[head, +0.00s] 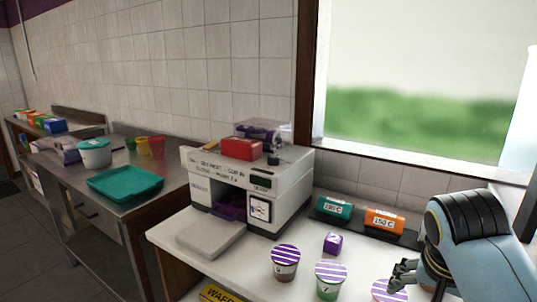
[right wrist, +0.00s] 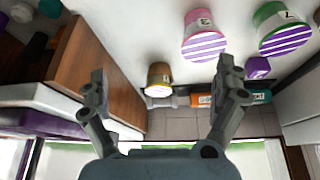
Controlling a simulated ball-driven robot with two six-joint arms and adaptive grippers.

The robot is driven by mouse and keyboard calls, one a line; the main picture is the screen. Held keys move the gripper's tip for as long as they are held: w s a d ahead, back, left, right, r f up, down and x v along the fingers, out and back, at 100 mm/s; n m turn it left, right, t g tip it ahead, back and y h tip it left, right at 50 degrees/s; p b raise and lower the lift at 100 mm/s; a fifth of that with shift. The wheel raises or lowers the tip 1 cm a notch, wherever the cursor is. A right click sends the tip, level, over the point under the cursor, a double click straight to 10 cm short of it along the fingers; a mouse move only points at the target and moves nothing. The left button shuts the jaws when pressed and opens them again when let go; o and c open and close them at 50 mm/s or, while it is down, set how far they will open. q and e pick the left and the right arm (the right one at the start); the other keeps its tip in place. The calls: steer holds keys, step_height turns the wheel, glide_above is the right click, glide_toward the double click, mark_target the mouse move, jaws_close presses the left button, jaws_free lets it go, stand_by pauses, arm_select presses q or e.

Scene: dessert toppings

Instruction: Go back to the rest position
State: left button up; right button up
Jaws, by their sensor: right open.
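My right gripper (head: 402,276) comes in from the right in the head view, low over the white counter beside a cup with a purple-and-white striped lid (head: 388,291). Beyond the fingers are a pink cup (right wrist: 200,22) and a green cup (right wrist: 270,14), both with striped lids, and a small brown container (right wrist: 158,75) near the wall. My left gripper is in neither view.
The head view shows a brown striped-lid cup (head: 285,271), a green one (head: 328,288) and a purple cube (head: 333,243). A white machine (head: 285,186) carries a red box (head: 241,149). Teal (head: 334,208) and orange (head: 384,221) blocks stand by the wall. A teal tray (head: 125,184) lies left.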

steer(key=s+n+y, duration=0.2)
steer(key=s+n, duration=0.6)
steer(key=s, duration=1.3)
steer(key=s+d+f+g+b, duration=0.2)
steer(key=f+b, duration=0.9)
steer(key=f, duration=2.7)
arm_select(q)
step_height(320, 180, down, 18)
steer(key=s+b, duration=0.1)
steer(key=b, duration=0.5)
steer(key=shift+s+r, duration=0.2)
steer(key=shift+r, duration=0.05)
arm_select(e)
steer(key=s+d+f, duration=0.2)
steer(key=s+f, duration=1.6)
steer(key=f, duration=0.3)
steer(key=shift+s+f+g, duration=0.15)
steer(key=shift+f+g, duration=0.05)
steer(key=shift+g, duration=0.1)
